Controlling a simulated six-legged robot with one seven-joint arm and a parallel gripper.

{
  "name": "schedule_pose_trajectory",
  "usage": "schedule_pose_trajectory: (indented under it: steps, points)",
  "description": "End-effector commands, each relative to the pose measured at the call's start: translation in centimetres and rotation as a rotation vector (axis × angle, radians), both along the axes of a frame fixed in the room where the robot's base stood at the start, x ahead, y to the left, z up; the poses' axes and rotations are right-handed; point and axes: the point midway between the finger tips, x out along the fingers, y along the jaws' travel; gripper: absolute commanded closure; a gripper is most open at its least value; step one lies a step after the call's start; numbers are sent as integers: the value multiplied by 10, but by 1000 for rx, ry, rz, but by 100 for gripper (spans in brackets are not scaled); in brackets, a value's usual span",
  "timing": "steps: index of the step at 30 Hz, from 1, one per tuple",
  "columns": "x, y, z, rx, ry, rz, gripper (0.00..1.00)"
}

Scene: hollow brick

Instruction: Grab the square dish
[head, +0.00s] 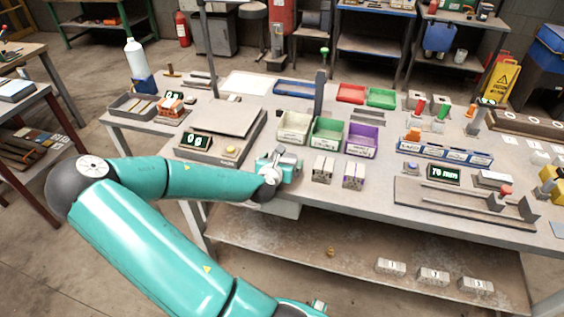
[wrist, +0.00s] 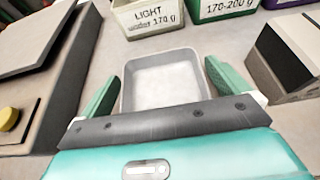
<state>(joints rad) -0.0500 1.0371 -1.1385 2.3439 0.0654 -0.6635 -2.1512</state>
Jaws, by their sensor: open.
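The square dish (wrist: 165,82) is a shallow pale grey tray with a raised rim, on the bench top in the middle of the wrist view. My gripper (wrist: 162,76) is open, with one green finger on each side of the dish. The fingers look close to its side walls; I cannot tell whether they touch. The near edge of the dish is hidden behind my gripper's dark front bar. In the head view my gripper (head: 283,160) is over the bench's front part, and the dish is mostly hidden by it.
Cream (head: 294,127), green (head: 328,132) and purple (head: 361,140) bins stand just beyond the dish. A scale (head: 207,141) with a yellow button is to its left. Hollow bricks (head: 323,169) stand close to its right. The bench's front edge is near.

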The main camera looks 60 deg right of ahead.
Motion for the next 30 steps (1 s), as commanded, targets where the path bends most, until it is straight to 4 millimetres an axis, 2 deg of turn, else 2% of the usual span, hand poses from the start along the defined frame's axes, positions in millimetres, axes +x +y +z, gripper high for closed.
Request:
schedule_pose_trajectory:
  steps: [10,15,17,30]
  points:
    - [-2,3,-1,0,0,1,0]
    - [-2,3,-1,0,0,0,33]
    - [-2,3,-1,0,0,0,41]
    - [1,-1,3,-1,0,0,41]
